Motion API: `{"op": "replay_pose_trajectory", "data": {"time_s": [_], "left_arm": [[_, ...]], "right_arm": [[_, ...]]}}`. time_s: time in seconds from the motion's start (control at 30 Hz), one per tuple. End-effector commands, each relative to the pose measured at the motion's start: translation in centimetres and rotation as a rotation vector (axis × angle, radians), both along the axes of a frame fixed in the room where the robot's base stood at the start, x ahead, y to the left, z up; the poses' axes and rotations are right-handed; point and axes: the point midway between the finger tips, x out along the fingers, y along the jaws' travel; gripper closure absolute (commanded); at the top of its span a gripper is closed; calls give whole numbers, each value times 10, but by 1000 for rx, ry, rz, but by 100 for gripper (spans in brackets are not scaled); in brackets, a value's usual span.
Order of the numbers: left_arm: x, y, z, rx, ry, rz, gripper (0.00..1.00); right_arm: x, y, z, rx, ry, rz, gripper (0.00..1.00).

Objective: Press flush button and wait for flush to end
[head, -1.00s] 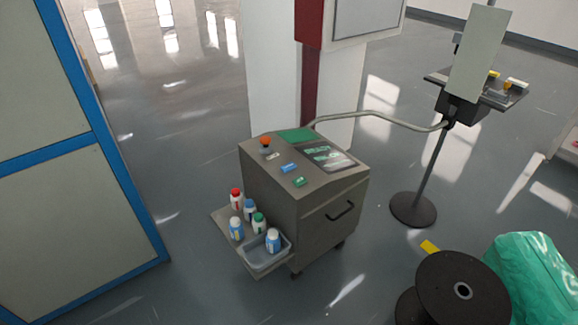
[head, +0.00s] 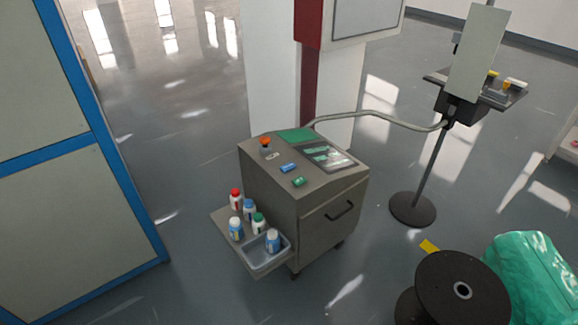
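The grey machine cart (head: 305,205) stands on the floor in the middle of the head view. Its sloped top carries a blue button (head: 289,167), a green button (head: 299,181) and an orange-red knob (head: 265,142). The labels are too small to read, so I cannot tell which one is the flush button. The display screen (head: 328,157) shows light and green areas, with text I cannot read. Neither of my grippers is in view, and nothing touches the buttons.
A side shelf holds several bottles (head: 236,228) and a clear tray (head: 265,254). A hose (head: 375,114) runs to a stand (head: 430,165). A black spool (head: 462,290) and green-wrapped bundle (head: 533,278) lie front right. A blue-framed panel (head: 75,220) is at left.

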Motion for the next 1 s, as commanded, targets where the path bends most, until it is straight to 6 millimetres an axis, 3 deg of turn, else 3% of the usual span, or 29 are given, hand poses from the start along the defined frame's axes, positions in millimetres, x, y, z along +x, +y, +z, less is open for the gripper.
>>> {"op": "replay_pose_trajectory", "data": {"time_s": [1.0], "left_arm": [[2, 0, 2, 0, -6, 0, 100]], "right_arm": [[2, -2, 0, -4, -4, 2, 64]]}}
